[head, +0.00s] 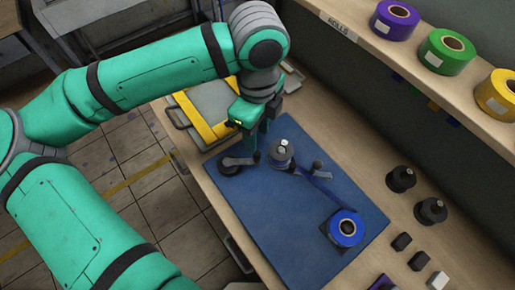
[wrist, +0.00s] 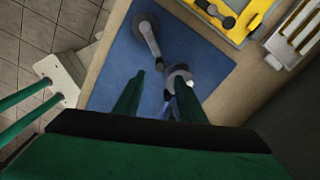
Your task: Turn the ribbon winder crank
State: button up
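The ribbon winder stands on a blue mat (head: 290,222). Its grey crank (head: 232,163) has a round dark end and a short arm; it also shows in the wrist view (wrist: 149,36). A grey spool (head: 281,153) is right of the crank, with blue ribbon running from it to a blue roll (head: 345,227). My gripper (head: 257,148) points down between the crank's round end and the spool. In the wrist view my gripper (wrist: 157,82) has its fingers apart, with the crank arm's near end showing between the tips. Contact cannot be told.
A yellow-and-grey case (head: 205,115) lies behind the mat. A shelf (head: 430,55) with purple, green and yellow rolls runs along the right. Dark knobbed pieces (head: 401,179) and small blocks (head: 401,242) stand on the bench right of the mat. The mat's front is clear.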

aim_at(258, 152)
jog(key=f, duration=0.8)
jog(key=shift+d+f, duration=0.15)
jog(key=shift+d, duration=0.05)
jog(key=shift+a+f, duration=0.2)
jog(key=shift+f, duration=0.65)
jog(key=shift+s, duration=0.1)
grip_shut()
